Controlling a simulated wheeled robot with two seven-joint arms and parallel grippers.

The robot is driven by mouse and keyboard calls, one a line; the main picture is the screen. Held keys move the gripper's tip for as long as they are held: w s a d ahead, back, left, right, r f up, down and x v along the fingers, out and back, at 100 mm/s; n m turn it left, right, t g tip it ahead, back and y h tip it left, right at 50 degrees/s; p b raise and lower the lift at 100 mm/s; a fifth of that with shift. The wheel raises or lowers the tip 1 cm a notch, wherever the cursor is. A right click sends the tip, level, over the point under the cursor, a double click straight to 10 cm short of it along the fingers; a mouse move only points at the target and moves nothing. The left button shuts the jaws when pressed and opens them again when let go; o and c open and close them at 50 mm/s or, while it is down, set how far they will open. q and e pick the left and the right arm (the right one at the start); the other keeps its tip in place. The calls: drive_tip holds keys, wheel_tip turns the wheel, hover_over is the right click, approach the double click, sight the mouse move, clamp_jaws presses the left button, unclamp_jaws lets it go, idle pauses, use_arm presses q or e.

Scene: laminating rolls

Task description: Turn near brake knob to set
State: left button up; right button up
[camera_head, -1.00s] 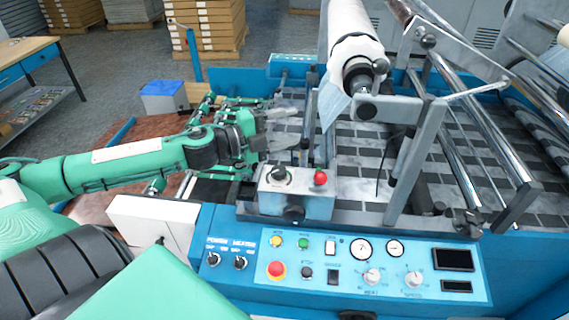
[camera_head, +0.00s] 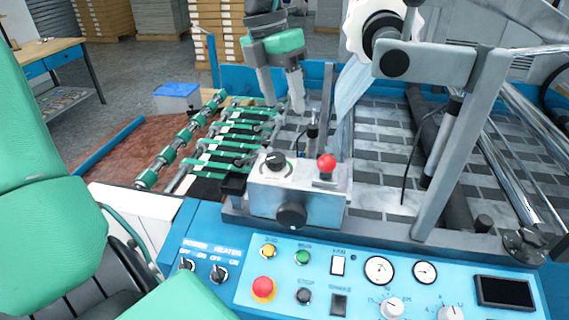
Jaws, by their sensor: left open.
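A silver box (camera_head: 258,205) stands at the machine's near edge. It carries a black knob (camera_head: 276,160) with a marked dial on top, a red button (camera_head: 326,163) to its right, and a larger round black knob (camera_head: 291,215) on its front. Another black round knob (camera_head: 394,64) shows on the grey bracket by the white roll. No readable label shows which one is the brake knob. My left gripper (camera_head: 284,104) is open and empty, fingers pointing down, above and behind the silver box, apart from every knob. My right gripper is not in view.
A blue control panel (camera_head: 365,300) with buttons, gauges and dials lies in front of the box. The white roll (camera_head: 360,30), grey bracket (camera_head: 425,62) and chrome bars stand to the right. Green-banded rollers (camera_head: 180,140) lie to the left. My green arm parts fill the lower left.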

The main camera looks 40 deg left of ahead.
sight(276, 157)
use_arm(q)
drive_tip(key=f, duration=0.4)
drive_tip(key=f+y, duration=0.1)
drive_tip(key=f, duration=0.2)
drive_tip(key=a+f+y, duration=0.1)
drive_tip(key=f, duration=0.3)
drive_tip(key=shift+s+f+g, duration=0.3)
drive_tip(key=shift+s+g, duration=0.1)
drive_tip(key=shift+f, duration=0.4)
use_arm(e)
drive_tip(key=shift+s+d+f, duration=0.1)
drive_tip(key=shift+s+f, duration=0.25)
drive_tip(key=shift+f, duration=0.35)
use_arm(q)
drive_tip(key=c, duration=1)
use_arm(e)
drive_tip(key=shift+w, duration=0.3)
